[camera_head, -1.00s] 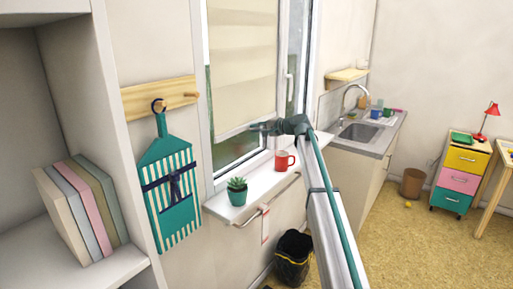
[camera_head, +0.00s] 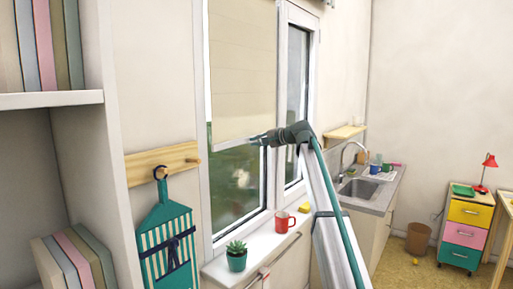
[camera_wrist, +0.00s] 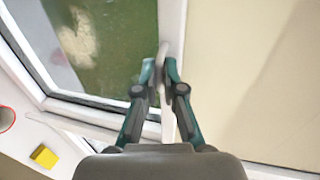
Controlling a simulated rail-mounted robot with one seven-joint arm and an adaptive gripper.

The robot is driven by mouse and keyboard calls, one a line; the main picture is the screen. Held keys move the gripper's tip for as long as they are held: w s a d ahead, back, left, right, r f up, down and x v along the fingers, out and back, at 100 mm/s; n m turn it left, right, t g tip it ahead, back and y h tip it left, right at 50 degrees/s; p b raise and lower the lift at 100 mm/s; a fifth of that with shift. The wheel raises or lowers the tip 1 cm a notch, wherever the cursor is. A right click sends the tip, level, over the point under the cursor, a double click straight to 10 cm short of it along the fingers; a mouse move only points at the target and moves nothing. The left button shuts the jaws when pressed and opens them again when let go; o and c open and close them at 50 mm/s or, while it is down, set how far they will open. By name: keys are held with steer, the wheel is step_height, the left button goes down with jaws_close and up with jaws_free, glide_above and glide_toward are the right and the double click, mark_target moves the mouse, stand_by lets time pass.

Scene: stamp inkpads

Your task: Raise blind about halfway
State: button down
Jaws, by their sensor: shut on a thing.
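The beige blind (camera_head: 240,70) covers the upper part of the left window pane. Bare glass (camera_head: 236,185) shows below it, down to the bottom of the frame. In the wrist view the blind (camera_wrist: 250,80) fills the right side, with its pale bottom bar (camera_wrist: 174,35) along its edge. My gripper (camera_head: 262,138) is at the right part of the bottom bar. In the wrist view my gripper's fingers (camera_wrist: 160,65) are closed on the bar from both sides. The blind's top edge is out of view.
The sill (camera_head: 215,268) below holds a potted succulent (camera_head: 236,256), a red mug (camera_head: 284,222) and a yellow block (camera_wrist: 44,157). A striped apron (camera_head: 165,245) hangs at left. A sink (camera_head: 358,188) stands at right.

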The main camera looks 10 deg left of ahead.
steer(key=c, duration=1.3)
jaws_free()
steer(key=shift+d, duration=0.1)
steer(key=v, duration=1.1)
steer(key=shift+s+d+r, duration=0.15)
steer(key=shift+d, duration=0.2)
